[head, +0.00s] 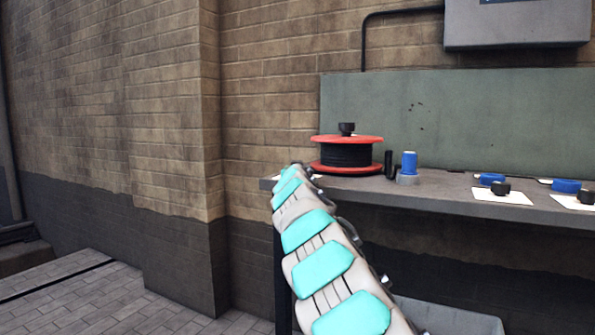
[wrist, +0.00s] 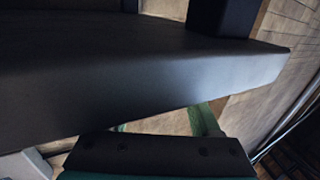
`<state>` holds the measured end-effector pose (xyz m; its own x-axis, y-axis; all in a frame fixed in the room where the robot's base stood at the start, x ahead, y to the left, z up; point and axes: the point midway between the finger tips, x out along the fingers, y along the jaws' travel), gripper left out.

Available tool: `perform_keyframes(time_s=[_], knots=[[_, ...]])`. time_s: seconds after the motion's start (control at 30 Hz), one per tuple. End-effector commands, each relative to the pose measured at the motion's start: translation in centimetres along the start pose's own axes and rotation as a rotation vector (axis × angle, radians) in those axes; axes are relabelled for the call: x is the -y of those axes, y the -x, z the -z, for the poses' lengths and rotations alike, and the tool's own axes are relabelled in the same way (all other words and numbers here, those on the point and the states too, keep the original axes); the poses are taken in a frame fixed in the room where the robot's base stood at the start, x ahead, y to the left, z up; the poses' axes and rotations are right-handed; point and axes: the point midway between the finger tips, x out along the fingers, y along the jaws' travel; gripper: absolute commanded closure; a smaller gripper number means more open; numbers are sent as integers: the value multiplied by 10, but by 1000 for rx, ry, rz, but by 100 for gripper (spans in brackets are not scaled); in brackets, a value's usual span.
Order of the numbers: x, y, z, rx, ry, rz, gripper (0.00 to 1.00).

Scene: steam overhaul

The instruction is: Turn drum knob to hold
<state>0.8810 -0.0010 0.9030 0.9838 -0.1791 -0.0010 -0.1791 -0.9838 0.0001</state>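A drum with red flanges (head: 358,140) and dark cable wound between them stands at the left end of the bench. A small black knob (head: 346,128) sits on top of it; its setting is too small to read. My arm reaches up from the bottom of the head view, and its far end, where my gripper (head: 300,170) is, lies near the bench's left corner, in front of and below the drum. The fingers cannot be made out there. The wrist view shows a dark block with a teal edge at the bottom, but neither drum nor knob.
The bench (head: 435,191) runs right from the drum. A blue-topped cylinder (head: 409,163) and a black upright piece (head: 389,164) stand close right of it. Black knobs on white cards (head: 505,198) lie farther right. A dark beam-like edge (wrist: 130,85) fills much of the wrist view.

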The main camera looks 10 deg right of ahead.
Motion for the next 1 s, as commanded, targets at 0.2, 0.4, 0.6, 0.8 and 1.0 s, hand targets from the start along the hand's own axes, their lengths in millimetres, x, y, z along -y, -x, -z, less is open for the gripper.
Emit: perform_keyframes(time_s=[0.2, 0.4, 0.6, 0.8, 1.0], knots=[[0, 0, 0, 0, 0, 0, 62], [0, 0, 0, 0, 0, 0, 84], [0, 0, 0, 0, 0, 0, 100], [0, 0, -1, 0, 0, -4, 100], [2, 0, -2, -2, 0, -26, 100]])
